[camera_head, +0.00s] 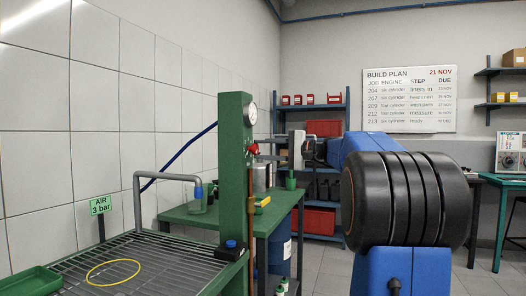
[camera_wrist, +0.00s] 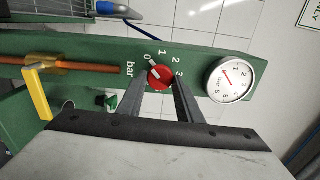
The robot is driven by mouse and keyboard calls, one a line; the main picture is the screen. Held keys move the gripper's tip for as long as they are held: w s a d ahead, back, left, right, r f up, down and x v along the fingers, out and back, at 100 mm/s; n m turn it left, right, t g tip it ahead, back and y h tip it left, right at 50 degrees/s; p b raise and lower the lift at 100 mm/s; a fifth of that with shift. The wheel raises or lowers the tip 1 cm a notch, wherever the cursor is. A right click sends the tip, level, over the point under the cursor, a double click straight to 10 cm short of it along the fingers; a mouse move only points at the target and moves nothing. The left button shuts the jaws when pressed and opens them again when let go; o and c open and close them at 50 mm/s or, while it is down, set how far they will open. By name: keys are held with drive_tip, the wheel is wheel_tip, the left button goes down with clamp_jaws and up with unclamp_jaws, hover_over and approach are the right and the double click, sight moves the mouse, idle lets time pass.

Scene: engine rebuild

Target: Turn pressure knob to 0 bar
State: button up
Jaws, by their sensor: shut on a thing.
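The red pressure knob (camera_wrist: 160,78) sits on the face of a green post, with the marks 0, 1, 2, 3 and "bar" around it in the wrist view. Its white mark appears to point up-left, near the 0. My gripper (camera_wrist: 159,80) is shut on the knob, one finger on each side. In the head view the knob (camera_head: 254,149) shows at the post's right side, and my gripper (camera_head: 263,147) reaches it from the right. A round white gauge (camera_wrist: 231,78) is beside the knob; its exact reading is too small to tell.
The green post (camera_head: 234,180) stands by a grated bench (camera_head: 150,262) holding a yellow ring (camera_head: 113,272). A copper pipe (camera_wrist: 95,69) and a yellow lever (camera_wrist: 37,93) are on the post. A green sign (camera_head: 100,205) reads "AIR 3 bar". A green table stands behind.

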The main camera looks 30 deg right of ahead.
drive_tip(key=shift+f+n, duration=0.1)
drive_tip(key=shift+n, duration=0.2)
idle(0.4)
drive_tip(key=o, duration=1)
drive_tip(key=shift+o, duration=0.2)
drive_tip(key=shift+s+d, duration=0.1)
drive_tip(key=v, duration=1.7)
drive_tip(key=shift+s, duration=0.1)
